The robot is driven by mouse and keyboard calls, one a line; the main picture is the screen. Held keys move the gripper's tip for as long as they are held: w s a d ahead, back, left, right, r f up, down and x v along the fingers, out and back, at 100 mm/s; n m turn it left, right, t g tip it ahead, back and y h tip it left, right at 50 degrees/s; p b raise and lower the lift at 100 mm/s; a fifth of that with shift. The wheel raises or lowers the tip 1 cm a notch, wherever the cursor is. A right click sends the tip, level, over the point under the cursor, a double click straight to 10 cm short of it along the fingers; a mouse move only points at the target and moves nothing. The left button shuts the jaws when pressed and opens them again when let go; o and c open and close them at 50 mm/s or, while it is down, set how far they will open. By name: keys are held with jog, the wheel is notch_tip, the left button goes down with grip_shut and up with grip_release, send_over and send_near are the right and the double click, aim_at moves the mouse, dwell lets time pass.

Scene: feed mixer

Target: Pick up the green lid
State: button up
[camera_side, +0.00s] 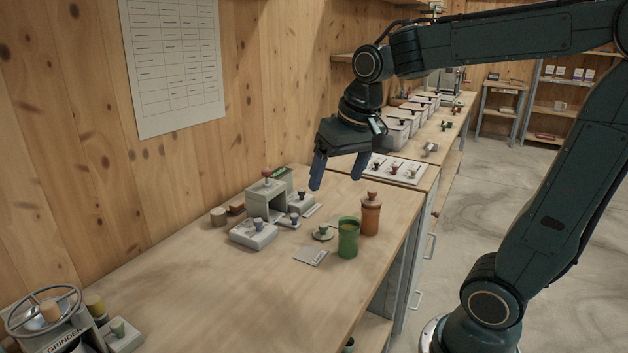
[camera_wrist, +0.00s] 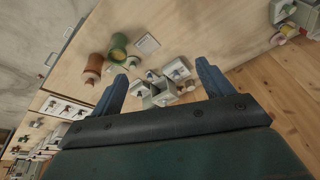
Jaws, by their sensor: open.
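A small round lid with a green knob (camera_side: 323,232) lies on the wooden bench just left of an open green cup (camera_side: 348,240). In the wrist view the lid (camera_wrist: 133,62) lies near the green cup (camera_wrist: 118,42), beyond one fingertip. My gripper (camera_side: 338,182) is open and empty, with its blue fingers pointing down. It hangs well above the bench, over the area behind the lid. In the wrist view my two fingers (camera_wrist: 161,76) are spread wide, with the grey blocks showing between them.
A brown lidded canister (camera_side: 370,215) stands behind the green cup. A grey stand with a red knob (camera_side: 266,192) and several knobbed blocks sit left of the lid. A card (camera_side: 311,256) lies in front. The grinder (camera_side: 55,318) is at the front left. The bench between is clear.

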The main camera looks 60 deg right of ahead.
jog(key=w+d+f+m+g, duration=0.2)
jog(key=w+d+f+m, duration=0.2)
jog(key=w+d, duration=0.4)
jog(key=m+g, duration=0.1)
jog(key=m, duration=0.3)
send_near(323, 225)
jog(key=shift+y, duration=0.4)
jog(key=shift+w+d+f, duration=0.15)
jog(key=shift+w+f, duration=0.05)
jog(key=shift+f, duration=1.05)
jog(key=shift+w+d+f, duration=0.15)
jog(key=shift+f, duration=1.15)
jog(key=shift+s+d+f, duration=0.1)
jog(key=shift+f, duration=1.15)
jog(key=shift+s+f, duration=0.1)
jog(key=shift+f, duration=1.2)
jog(key=c, duration=1.1)
